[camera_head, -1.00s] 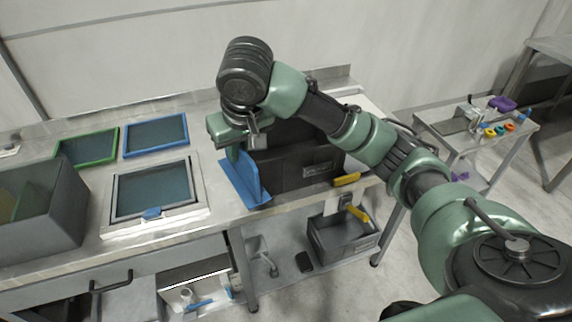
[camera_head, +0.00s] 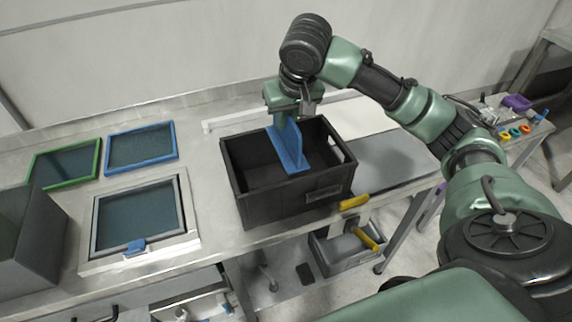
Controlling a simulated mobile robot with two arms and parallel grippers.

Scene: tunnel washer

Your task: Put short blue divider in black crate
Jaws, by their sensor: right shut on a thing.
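The short blue divider (camera_head: 288,152) is an upright blue plate with a flat foot. My right gripper (camera_head: 283,122) is shut on its upper part and holds it from above. The divider shows within the opening of the black crate (camera_head: 290,203), near the middle and right of it. I cannot tell whether its foot touches the crate floor. The black crate stands on the metal table near its front edge. My left gripper is not in view.
A grey bin (camera_head: 28,240) stands at the left. A green frame (camera_head: 65,163), a blue frame (camera_head: 141,146) and a white-rimmed frame (camera_head: 139,218) lie on the table (camera_head: 215,215). Yellow handles (camera_head: 354,202) show by the front edge. A cart (camera_head: 515,135) stands at the right.

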